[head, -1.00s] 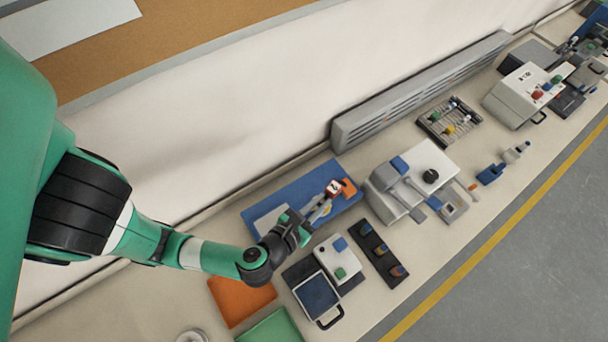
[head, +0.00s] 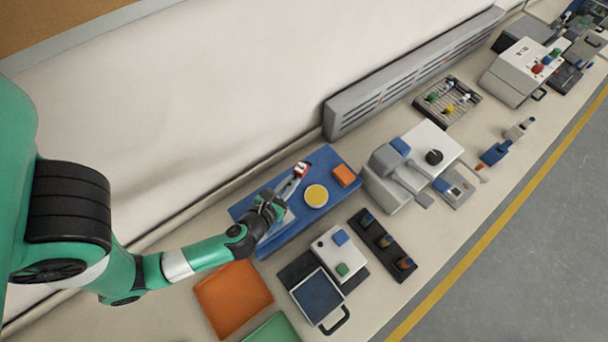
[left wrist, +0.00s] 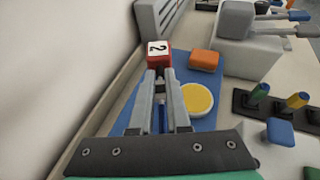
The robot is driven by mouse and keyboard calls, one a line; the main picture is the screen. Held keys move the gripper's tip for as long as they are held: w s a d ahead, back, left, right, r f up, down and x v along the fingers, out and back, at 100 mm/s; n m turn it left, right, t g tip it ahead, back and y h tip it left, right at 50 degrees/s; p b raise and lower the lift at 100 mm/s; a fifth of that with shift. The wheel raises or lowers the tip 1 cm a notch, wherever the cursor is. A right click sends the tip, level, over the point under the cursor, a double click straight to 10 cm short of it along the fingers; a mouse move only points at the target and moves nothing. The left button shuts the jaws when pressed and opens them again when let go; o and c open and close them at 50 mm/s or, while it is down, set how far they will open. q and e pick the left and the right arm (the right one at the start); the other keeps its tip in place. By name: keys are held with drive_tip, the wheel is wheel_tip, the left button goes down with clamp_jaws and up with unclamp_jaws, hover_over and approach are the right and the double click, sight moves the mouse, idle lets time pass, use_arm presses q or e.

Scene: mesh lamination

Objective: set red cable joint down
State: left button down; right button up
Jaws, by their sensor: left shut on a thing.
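The red cable joint (head: 301,168) is a small red and white block. In the left wrist view it shows a white face with a black "2" (left wrist: 158,47). My left gripper (head: 292,182) is shut on it, with the joint between the tips of its two long grey fingers (left wrist: 160,76). The joint is over or beside the upper edge of a blue mat (head: 328,208); its height above the surface cannot be told. My right gripper is not in view.
A yellow disc (head: 316,196) and an orange block (head: 343,175) lie on the mat, right of the gripper. A black rack (head: 383,246) and a white device (head: 340,255) stand nearby. The wall is close behind. An orange sheet (head: 232,299) lies below the arm.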

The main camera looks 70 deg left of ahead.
use_arm(q)
drive_tip(key=b, duration=0.3)
hover_over(306, 179)
drive_tip(key=f, duration=0.7)
drive_tip(key=shift+s+d+f, duration=0.1)
drive_tip(key=shift+s+f, duration=0.05)
drive_tip(key=shift+s, duration=0.05)
drive_tip(key=f+b, duration=0.1)
drive_tip(key=f, duration=0.1)
drive_tip(key=f+b, duration=0.1)
drive_tip(key=shift+w+f+b, duration=0.2)
drive_tip(key=shift+f+b, duration=0.2)
drive_tip(key=shift+s+r, duration=0.1)
drive_tip(key=shift+r, duration=0.05)
drive_tip(key=c, duration=0.9)
unclamp_jaws()
